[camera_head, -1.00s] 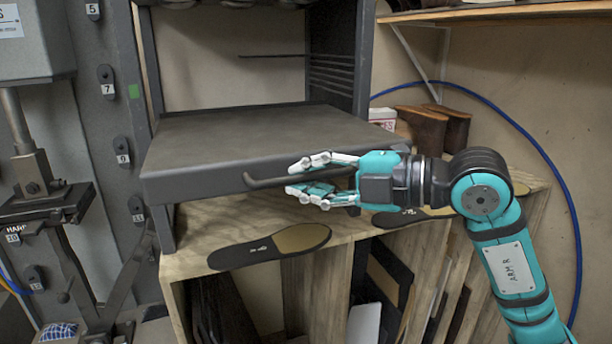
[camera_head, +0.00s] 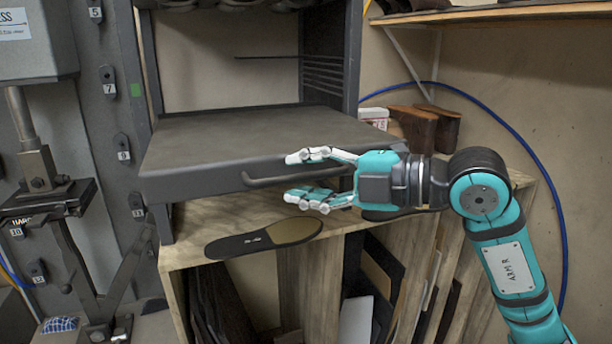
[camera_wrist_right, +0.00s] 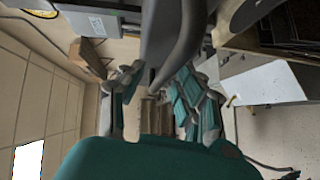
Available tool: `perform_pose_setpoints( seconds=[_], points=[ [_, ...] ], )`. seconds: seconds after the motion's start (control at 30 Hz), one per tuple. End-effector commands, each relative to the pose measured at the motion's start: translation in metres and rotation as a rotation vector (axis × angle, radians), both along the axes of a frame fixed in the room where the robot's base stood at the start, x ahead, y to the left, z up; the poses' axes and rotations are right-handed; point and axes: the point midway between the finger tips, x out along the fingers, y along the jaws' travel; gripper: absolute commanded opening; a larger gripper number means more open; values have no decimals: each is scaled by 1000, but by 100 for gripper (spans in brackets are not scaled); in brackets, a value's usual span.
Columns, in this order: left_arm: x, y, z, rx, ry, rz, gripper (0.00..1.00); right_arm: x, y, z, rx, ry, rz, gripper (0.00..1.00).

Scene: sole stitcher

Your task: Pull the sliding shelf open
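The sliding shelf (camera_head: 235,137) is a dark grey flat plate in a dark metal frame, its front edge facing me. A dark bar handle (camera_head: 272,181) runs along its front edge. My right gripper (camera_head: 308,178) is at the right part of the handle, with one set of fingers above the bar and the other below. The fingers stand apart and look open around the bar. In the right wrist view the handle (camera_wrist_right: 187,45) reaches in between the spread fingers of the gripper (camera_wrist_right: 158,92). Contact with the handle cannot be told. My left gripper is not in view.
A wooden stand (camera_head: 190,250) below the shelf carries a dark insole (camera_head: 255,240). Brown boots (camera_head: 415,125) and a blue hose (camera_head: 520,135) are behind my right arm. A grey machine (camera_head: 45,190) stands at the left. A wall shelf (camera_head: 480,14) is at upper right.

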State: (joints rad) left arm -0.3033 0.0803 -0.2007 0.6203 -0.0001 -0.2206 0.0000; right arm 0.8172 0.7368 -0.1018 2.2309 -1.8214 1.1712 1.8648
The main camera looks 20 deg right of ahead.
Motion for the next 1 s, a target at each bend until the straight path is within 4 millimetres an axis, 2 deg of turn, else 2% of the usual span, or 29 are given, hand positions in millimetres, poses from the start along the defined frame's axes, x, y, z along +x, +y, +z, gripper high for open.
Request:
perform_pose_setpoints(
  seconds=[0.07, 0.23, 0.63, 0.8, 1.0],
  points=[
    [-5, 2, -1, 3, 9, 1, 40, 0, 0, -1, -1, 1, 0, 34],
    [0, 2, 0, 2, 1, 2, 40, -8, -10, 0, -3, 2, -3, 34],
    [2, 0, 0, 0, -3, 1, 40, -60, -66, 11, -3, 2, -3, 34],
    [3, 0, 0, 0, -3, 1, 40, -74, -80, 15, 0, 1, -1, 34],
    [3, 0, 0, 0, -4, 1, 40, -82, -87, 17, -1, -1, 0, 34]
  ],
)
